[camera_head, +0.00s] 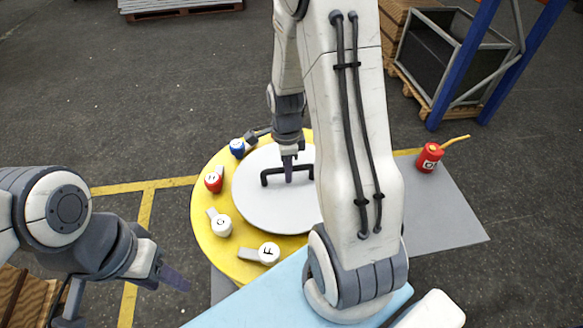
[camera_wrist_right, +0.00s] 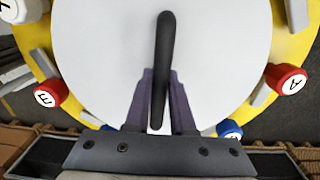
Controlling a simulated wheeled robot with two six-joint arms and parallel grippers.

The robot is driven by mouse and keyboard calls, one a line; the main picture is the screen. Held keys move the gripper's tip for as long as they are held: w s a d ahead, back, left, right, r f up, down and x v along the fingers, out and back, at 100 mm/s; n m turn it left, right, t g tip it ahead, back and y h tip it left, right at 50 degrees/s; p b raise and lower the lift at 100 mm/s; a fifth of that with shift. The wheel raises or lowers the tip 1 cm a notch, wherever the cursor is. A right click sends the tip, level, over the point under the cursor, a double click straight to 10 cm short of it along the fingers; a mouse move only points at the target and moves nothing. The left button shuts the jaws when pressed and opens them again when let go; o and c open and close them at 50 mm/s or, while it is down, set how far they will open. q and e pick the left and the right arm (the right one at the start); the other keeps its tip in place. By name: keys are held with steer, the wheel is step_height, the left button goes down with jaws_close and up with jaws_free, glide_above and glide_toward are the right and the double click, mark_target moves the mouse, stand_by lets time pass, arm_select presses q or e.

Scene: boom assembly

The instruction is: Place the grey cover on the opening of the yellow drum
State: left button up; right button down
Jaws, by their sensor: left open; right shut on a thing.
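The grey cover (camera_head: 262,203) is a light round disc with a dark bar handle (camera_head: 268,176) on top. It lies over the middle of the yellow drum (camera_head: 205,238), inside the ring of clamps; I cannot tell whether it is fully seated. My right gripper (camera_head: 289,178) is shut on the handle, and in the right wrist view its fingers (camera_wrist_right: 160,103) straddle the bar. My right arm hides the drum's right side in the head view. My left gripper (camera_head: 176,279) is open and empty, left of the drum and apart from it.
Lettered clamp knobs stand around the drum rim: blue (camera_head: 237,148), red (camera_head: 214,181), white (camera_head: 221,225) and white with an F (camera_head: 268,252). A red oil can (camera_head: 429,157) stands on a grey mat (camera_head: 450,215) at right. A blue rack post (camera_head: 462,64) rises behind.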

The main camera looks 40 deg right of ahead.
steer(key=shift+w+f+b, duration=0.15)
steer(key=shift+f+b, duration=1.75)
steer(key=shift+f, duration=0.05)
steer(key=shift+r, duration=0.1)
steer(key=c, duration=0.8)
jaws_free()
steer(key=shift+o, duration=0.2)
